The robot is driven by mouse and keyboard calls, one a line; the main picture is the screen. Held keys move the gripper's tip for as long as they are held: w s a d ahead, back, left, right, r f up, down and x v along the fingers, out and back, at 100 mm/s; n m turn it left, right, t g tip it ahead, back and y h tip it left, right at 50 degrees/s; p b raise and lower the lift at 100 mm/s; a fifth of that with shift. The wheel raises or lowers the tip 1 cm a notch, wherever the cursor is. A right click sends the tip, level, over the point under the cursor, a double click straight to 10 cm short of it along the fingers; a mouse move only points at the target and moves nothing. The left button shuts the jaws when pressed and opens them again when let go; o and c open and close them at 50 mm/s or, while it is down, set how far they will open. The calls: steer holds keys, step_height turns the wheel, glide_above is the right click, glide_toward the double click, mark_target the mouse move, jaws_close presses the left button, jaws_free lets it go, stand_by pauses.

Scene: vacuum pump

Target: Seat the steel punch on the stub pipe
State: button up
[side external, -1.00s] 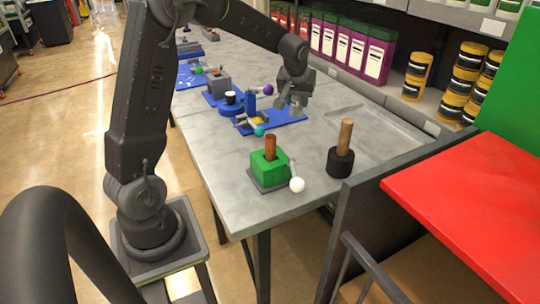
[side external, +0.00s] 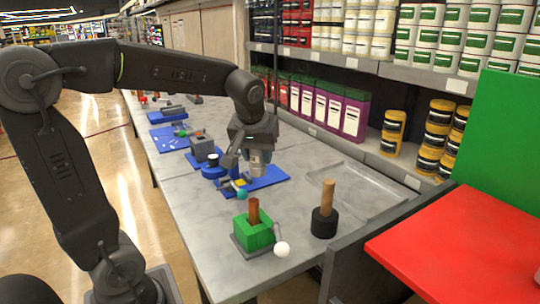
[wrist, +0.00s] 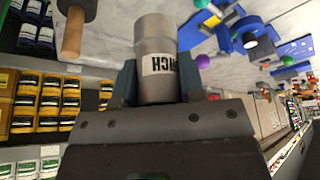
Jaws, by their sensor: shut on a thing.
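The steel punch (wrist: 157,50) is a grey metal cylinder with a white label that reads upside down in the wrist view. My gripper (wrist: 158,78) is shut on it, one finger on each side. In the side view my gripper (side external: 252,158) holds the punch (side external: 260,165) over or near the blue board (side external: 274,180); contact with the board is unclear. A short dark tube with a pale top (side external: 213,158) stands on a round blue base left of the gripper. I cannot tell whether it is the stub pipe. My gripper hides part of the board.
A green block with a brown rod (side external: 254,234) and a white ball (side external: 282,249) stands nearer on the table. A wooden rod in a black base (side external: 325,222) stands to its right. Shelves with tubs (side external: 440,130) line the right.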

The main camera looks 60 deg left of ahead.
steer(key=shift+s+d+r, duration=0.3)
steer(key=shift+s+d, duration=0.2)
steer(key=shift+s, duration=0.35)
steer(key=shift+s+f, duration=0.1)
glide_above(254, 198)
steer(key=shift+d+f, duration=0.1)
steer(key=shift+f, duration=2.7)
steer(key=shift+f, duration=1.4)
steer(key=o, duration=1.1)
steer(key=shift+o, duration=0.2)
steer(key=shift+r, duration=4.5)
steer(key=shift+s+d, duration=0.1)
